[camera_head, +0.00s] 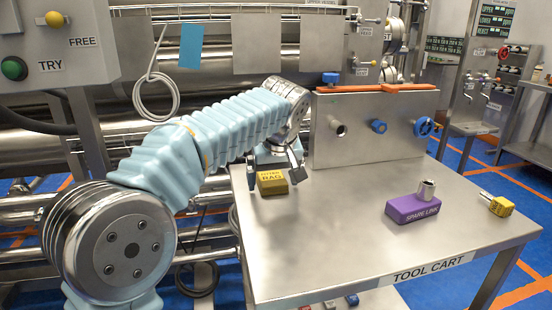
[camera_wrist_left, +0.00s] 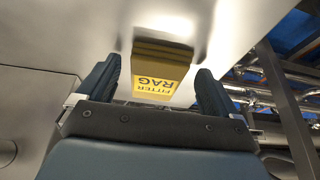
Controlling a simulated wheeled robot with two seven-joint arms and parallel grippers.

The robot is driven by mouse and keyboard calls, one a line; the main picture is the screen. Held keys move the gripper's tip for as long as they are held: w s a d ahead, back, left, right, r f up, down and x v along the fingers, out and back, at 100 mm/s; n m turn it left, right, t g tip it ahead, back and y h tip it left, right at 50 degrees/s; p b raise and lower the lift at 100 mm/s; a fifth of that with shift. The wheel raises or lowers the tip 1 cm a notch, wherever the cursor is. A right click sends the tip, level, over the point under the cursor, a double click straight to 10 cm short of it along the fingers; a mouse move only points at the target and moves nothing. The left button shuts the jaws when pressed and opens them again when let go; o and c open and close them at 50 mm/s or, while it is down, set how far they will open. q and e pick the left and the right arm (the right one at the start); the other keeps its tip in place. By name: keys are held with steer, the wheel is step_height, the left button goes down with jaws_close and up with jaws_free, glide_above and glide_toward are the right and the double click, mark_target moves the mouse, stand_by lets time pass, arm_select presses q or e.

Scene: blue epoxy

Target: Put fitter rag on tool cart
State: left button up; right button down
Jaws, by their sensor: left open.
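The fitter rag (camera_head: 271,183) is a yellow block with a darker side and lettering. It rests on the left part of the steel top of the tool cart (camera_head: 345,235), near its left edge. In the left wrist view the fitter rag (camera_wrist_left: 158,85) shows between and beyond the two fingers, with its "FITTER RAG" label facing the camera. My left gripper (camera_head: 280,170) is open, low over the cart top right at the rag; its fingers (camera_wrist_left: 155,88) do not appear to press on the rag. My right gripper is not in view.
A purple "SPARE LINK" block (camera_head: 413,208) with a metal cylinder and a small yellow item (camera_head: 501,206) stand on the cart's right side. An upright steel panel (camera_head: 365,135) with blue knobs rises at the cart's back. The front middle of the top is clear.

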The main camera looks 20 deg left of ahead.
arm_select(q)
steer(key=v, duration=1.3)
steer(key=shift+s+d, duration=0.2)
